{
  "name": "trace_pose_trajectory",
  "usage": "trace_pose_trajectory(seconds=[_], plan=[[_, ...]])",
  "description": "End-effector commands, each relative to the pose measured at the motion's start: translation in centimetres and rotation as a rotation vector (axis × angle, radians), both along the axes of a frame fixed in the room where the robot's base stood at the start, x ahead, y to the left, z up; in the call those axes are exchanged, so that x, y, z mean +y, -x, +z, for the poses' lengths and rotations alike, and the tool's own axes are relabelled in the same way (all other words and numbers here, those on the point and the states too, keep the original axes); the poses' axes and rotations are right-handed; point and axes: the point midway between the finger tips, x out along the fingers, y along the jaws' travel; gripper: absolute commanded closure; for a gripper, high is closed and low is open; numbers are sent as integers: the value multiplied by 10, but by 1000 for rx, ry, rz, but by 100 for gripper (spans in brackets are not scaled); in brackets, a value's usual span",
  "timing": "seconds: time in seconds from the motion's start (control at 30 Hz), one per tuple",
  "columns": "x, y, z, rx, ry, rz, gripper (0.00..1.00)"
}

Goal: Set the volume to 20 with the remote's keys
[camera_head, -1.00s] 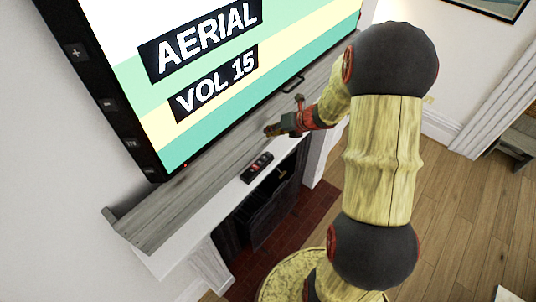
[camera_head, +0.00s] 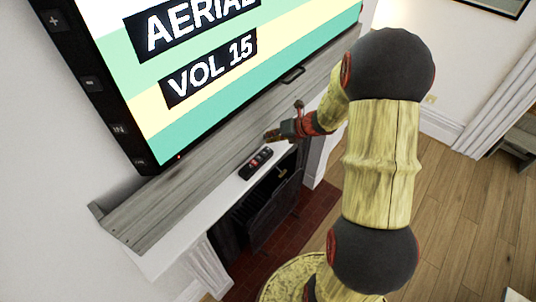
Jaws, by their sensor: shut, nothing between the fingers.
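The black remote (camera_head: 256,163) lies on the white mantel shelf below the television, with small keys on its top face and a reddish one among them. The television screen (camera_head: 225,75) shows "AERIAL" and "VOL 15". My gripper (camera_head: 268,137) is shut and empty. It hangs above and just beyond the far end of the remote, apart from it. The single keys' labels are too small to read.
The television's dark frame (camera_head: 90,85) carries several buttons on its left side. A grey wooden ledge (camera_head: 150,215) runs along under the screen, behind the white mantel (camera_head: 165,258). A dark fireplace opening (camera_head: 265,215) lies below. Wooden floor (camera_head: 460,220) is clear at right.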

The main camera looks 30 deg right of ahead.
Motion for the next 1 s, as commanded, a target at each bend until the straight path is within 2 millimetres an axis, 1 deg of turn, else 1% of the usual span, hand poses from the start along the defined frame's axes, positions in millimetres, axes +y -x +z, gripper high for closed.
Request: trace_pose_trajectory(seconds=[0.03,0.2,1.0], plan=[[0,0,-10,1,0,1,100],[0,0,-20,0,1,1,100],[0,0,-21,0,0,0,100]])
